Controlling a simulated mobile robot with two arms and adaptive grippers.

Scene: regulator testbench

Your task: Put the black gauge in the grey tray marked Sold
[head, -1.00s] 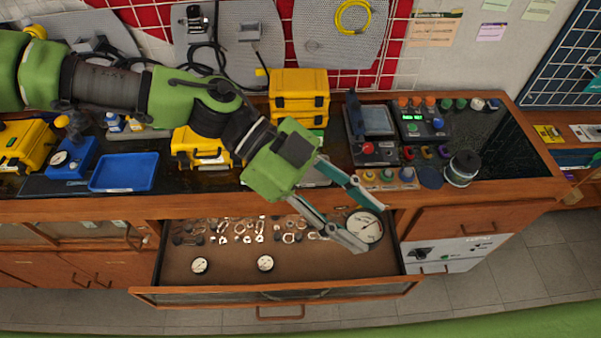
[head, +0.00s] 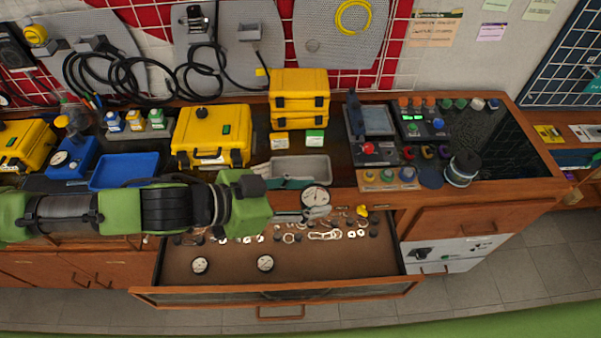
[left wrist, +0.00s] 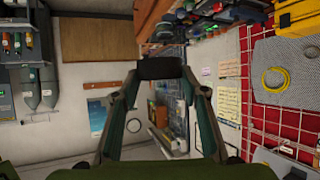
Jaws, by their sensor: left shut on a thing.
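My left gripper (head: 300,197) is shut on the black gauge (head: 316,195), a round gauge with a white dial. It holds the gauge above the counter's front edge, just in front of the grey tray and slightly right of its middle. In the left wrist view the gauge (left wrist: 160,68) is a black shape between the fingertips (left wrist: 160,80). The grey tray (head: 301,160) lies on the counter behind the gripper, its front partly hidden by the fingers. I cannot read any marking on it. My right gripper is not in view.
The open drawer (head: 230,275) below holds two small gauges (head: 200,265) (head: 265,263) and several small fittings. A blue tray (head: 124,171) lies left on the counter. A yellow case (head: 211,137) stands left of the grey tray, stacked yellow cases (head: 299,98) behind it, and a dark device (head: 370,122) to its right.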

